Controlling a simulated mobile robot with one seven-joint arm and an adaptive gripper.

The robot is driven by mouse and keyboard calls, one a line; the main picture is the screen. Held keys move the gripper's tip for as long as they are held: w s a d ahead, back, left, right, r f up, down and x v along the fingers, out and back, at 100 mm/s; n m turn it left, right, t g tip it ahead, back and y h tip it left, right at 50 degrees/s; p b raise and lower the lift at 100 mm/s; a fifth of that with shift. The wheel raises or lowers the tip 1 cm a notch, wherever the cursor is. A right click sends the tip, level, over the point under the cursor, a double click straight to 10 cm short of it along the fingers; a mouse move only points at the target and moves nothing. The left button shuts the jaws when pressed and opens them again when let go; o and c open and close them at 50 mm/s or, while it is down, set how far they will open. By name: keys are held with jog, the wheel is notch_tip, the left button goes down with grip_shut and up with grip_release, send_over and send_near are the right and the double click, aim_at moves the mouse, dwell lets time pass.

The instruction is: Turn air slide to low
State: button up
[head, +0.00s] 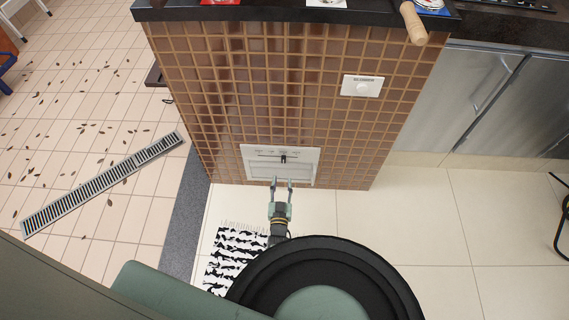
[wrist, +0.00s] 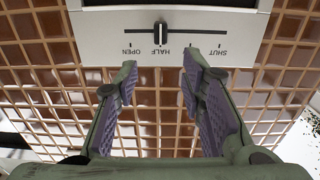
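The air slide is a white plate (head: 308,169) low on the tiled brick-brown wall, with a slot and a small dark knob (head: 283,158). In the wrist view the plate (wrist: 97,30) fills the top, and the knob (wrist: 160,36) stands at the HALF mark.
A white switch plate (head: 361,86) is higher on the tiled wall. A dark countertop (head: 290,14) overhangs above, with a wooden handle (head: 413,23) jutting over its edge. A black and white rug (head: 228,262) lies on the floor.

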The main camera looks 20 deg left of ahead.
aim_at(283, 160)
jog(key=b+x, duration=0.5)
jog(key=x, duration=0.4)
jog(key=shift+f+b, duration=0.2)
jog(key=shift+b, duration=0.2)
jog(key=shift+w+a+r, duration=0.15)
jog(key=shift+w+r, duration=0.05)
jog(key=shift+w, duration=0.3)
jog(key=shift+c, duration=0.4)
grip_shut()
jog(key=shift+a, duration=0.1)
